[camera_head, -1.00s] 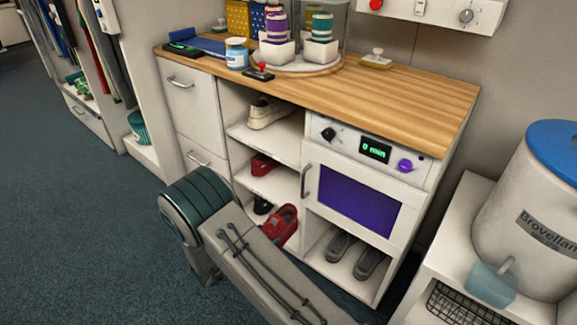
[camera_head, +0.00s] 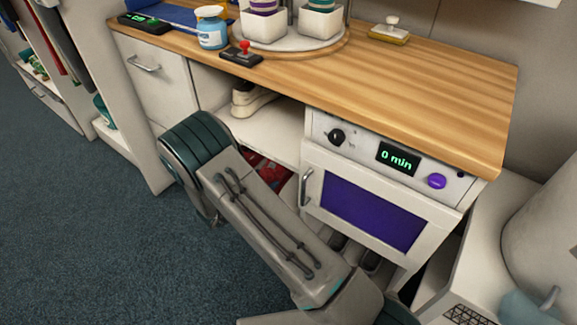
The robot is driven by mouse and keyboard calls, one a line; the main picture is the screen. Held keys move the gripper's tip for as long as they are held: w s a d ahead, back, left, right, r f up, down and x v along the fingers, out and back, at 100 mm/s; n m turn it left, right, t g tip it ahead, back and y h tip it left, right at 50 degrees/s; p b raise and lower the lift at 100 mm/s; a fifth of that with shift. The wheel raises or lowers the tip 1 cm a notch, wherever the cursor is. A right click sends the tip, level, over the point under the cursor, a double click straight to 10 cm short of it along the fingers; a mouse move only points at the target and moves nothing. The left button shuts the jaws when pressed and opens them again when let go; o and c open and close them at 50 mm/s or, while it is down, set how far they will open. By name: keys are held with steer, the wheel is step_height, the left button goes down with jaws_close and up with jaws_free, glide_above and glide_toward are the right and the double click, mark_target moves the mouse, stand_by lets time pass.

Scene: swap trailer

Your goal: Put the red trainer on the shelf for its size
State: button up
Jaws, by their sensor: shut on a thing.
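A red trainer (camera_head: 270,174) shows only in part, in the cubby column left of the purple-windowed door. My arm covers most of the red area. I cannot tell how the trainer lies or separate it clearly from another red shoe there. My gripper is hidden behind my arm. A cream shoe (camera_head: 250,101) stands on the upper shelf (camera_head: 268,132) of this column. The lower shelves are hidden by my arm.
A white door with a purple window (camera_head: 372,212) and a handle (camera_head: 304,187) adjoins the cubbies. Dark shoes (camera_head: 370,260) sit below it, partly hidden. The wooden worktop (camera_head: 400,100) overhangs the shelves. Drawers (camera_head: 152,85) stand left. Carpet (camera_head: 80,220) is open at left.

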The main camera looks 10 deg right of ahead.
steer(key=w+d+b, duration=0.3)
steer(key=w+d, duration=0.6)
steer(key=shift+w+d+f, duration=0.1)
steer(key=shift+w+d, duration=0.15)
steer(key=shift+d, duration=0.05)
steer(key=shift+w+d+f+b, duration=0.15)
steer(key=shift+f+b, duration=0.05)
steer(key=shift+f, duration=0.2)
steer(key=shift+w+d+f+b, duration=0.1)
steer(key=shift+d+f+b, duration=0.1)
steer(key=shift+f, duration=0.15)
step_height(320, 180, down, 5)
steer(key=shift+a+r+b, duration=0.1)
steer(key=shift+b, duration=1.05)
steer(key=shift+w+f, duration=0.1)
steer(key=shift+f, duration=0.25)
steer(key=shift+r, duration=0.1)
steer(key=o, duration=1.3)
